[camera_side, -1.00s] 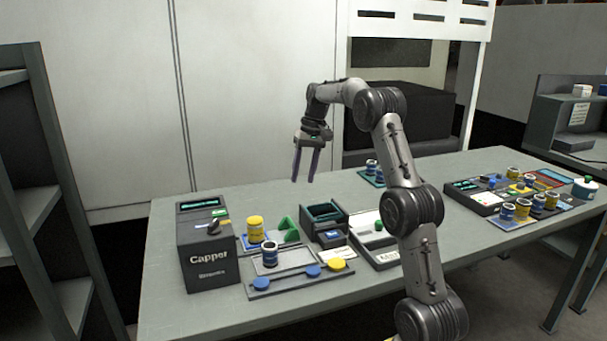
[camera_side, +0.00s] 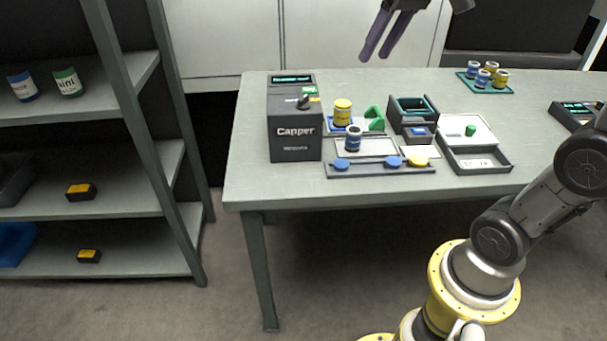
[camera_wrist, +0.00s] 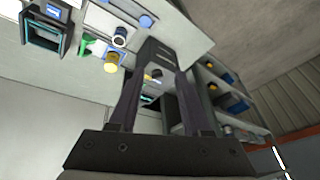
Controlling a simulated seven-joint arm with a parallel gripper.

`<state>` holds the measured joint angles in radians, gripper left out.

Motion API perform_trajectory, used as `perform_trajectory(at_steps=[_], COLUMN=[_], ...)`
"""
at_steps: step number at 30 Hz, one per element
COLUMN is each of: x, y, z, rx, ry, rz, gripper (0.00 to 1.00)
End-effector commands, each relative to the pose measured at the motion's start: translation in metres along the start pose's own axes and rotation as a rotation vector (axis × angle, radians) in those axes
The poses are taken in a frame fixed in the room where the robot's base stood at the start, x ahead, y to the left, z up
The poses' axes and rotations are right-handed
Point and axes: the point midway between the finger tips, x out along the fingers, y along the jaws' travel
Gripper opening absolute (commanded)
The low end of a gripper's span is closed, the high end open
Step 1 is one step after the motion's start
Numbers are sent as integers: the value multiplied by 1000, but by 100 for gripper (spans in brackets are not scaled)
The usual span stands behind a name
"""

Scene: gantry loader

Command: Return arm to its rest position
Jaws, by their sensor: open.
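My gripper (camera_side: 388,36) hangs at the top of the side view, above the back part of the table (camera_side: 260,185). Its two fingers are apart with nothing between them. In the wrist view my gripper (camera_wrist: 155,75) also shows spread, empty fingers. The dark Capper machine (camera_side: 295,125) stands at the table's left end, below and left of the gripper. My forearm is cut off by the top of the side view, so the whole arm pose is hidden.
A yellow jar (camera_side: 343,112) and a blue-labelled jar (camera_side: 353,138) stand beside the Capper. A tray (camera_side: 380,168) holds blue and yellow caps. Several jars stand on a teal mat (camera_side: 485,87). A shelf rack (camera_side: 120,170) stands at left. The air around the gripper is clear.

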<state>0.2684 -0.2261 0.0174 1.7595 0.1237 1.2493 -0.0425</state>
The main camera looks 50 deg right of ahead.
Motion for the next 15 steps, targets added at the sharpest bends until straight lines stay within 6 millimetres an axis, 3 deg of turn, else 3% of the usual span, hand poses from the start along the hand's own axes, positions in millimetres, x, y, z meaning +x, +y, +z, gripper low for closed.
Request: perform_trajectory(at_steps=[1, 3, 9, 15], x=[-5, -5, 15, 51], y=[-12, -21, -28, -15], z=[24, 53, 136, 184], rx=[-44, -92, -217, -256], ry=[21, 46, 109, 122], rz=[-6, -11, -22, -6], gripper=[48, 48, 48, 48])
